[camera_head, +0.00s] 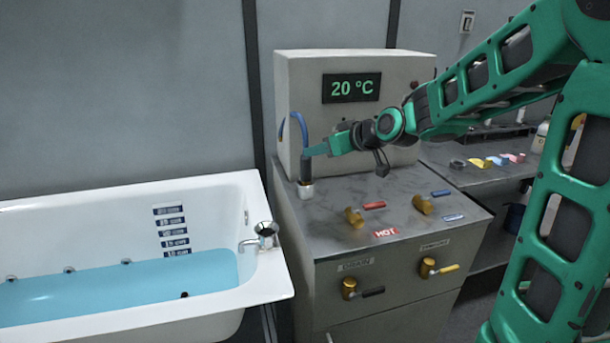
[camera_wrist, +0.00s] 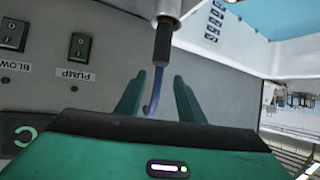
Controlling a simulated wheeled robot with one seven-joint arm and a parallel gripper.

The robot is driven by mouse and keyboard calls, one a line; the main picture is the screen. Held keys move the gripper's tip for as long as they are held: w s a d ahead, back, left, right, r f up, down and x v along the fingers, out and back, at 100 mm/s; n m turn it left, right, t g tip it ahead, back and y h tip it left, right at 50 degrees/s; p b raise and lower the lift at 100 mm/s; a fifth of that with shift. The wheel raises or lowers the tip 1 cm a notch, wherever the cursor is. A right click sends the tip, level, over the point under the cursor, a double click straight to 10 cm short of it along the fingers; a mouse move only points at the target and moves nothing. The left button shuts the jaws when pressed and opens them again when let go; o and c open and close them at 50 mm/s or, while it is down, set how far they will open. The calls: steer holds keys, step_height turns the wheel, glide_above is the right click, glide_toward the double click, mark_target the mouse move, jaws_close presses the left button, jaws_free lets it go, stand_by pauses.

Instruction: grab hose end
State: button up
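My gripper (camera_head: 308,151) reaches in from the right, at the upper part of the grip. In the wrist view the dark grip (camera_wrist: 162,44) and silver socket (camera_wrist: 165,8) lie just beyond the fingertips. The blue hose (camera_wrist: 154,92) shows between the two green fingers (camera_wrist: 158,76). The fingers are apart, with gaps on both sides. I cannot tell whether either touches the grip.
The console (camera_head: 345,260) has brass valves and a raised panel with a 20 °C display (camera_head: 351,87) behind my gripper. A bathtub (camera_head: 262,287) with blue water stands left. A side counter (camera_head: 440,150) holds small coloured pieces.

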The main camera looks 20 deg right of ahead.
glide_above(306, 172)
steer(key=w, duration=0.2)
steer(key=shift+s+d+f, duration=0.15)
steer(key=shift+f, duration=1.45)
jaws_close()
